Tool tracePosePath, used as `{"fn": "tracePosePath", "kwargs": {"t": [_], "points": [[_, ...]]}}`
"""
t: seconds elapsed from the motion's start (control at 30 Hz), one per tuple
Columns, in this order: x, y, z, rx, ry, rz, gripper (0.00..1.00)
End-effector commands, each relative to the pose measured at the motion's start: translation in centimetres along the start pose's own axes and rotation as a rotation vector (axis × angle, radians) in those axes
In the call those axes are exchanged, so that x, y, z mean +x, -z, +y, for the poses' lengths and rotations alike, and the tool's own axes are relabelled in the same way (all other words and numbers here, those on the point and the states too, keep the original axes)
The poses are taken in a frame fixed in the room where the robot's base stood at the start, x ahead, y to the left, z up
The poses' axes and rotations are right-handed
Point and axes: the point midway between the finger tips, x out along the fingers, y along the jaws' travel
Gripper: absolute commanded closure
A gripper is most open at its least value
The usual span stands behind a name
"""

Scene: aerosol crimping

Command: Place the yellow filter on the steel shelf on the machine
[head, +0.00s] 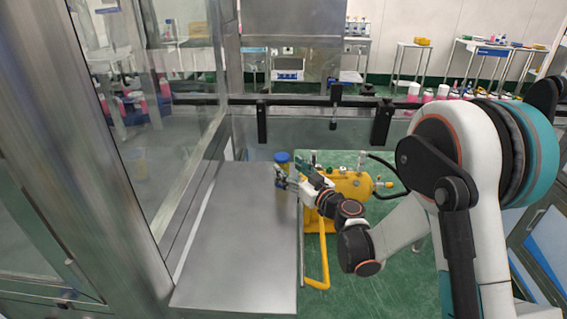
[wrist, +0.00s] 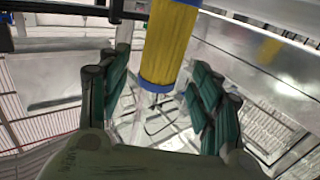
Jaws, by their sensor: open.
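The yellow filter (wrist: 170,45) is a yellow cylinder with blue ends. In the head view its blue top (head: 282,157) shows at the far right corner of the steel shelf (head: 235,250), and the filter looks upright there. My gripper (head: 281,177) reaches in from the right and partly hides the filter's body. In the wrist view my gripper (wrist: 158,68) is open, with a green-padded finger on each side of the filter's lower end. A gap shows on both sides. I cannot tell whether the filter's base touches the shelf.
A yellow tank (head: 350,186) with yellow tubing stands just right of the shelf. A steel post and glass panel (head: 185,150) bound the left side. A dark rail (head: 300,100) crosses behind. The near part of the shelf is bare.

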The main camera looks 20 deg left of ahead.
Motion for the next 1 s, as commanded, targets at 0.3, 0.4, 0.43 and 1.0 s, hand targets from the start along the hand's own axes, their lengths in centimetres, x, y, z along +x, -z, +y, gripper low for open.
{"fn": "tracePosePath", "kwargs": {"t": [0.3,0.4,0.43,1.0], "points": [[-6.0,0.1,0.1,0.0,-0.002,0.0,0.41],[-6.9,0.1,0.0,0.0,0.0,0.0,0.41],[-7.1,0.1,0.0,0.0,0.0,0.0,0.41],[-9.3,3.2,0.5,0.026,-0.002,-0.085,0.41]]}}
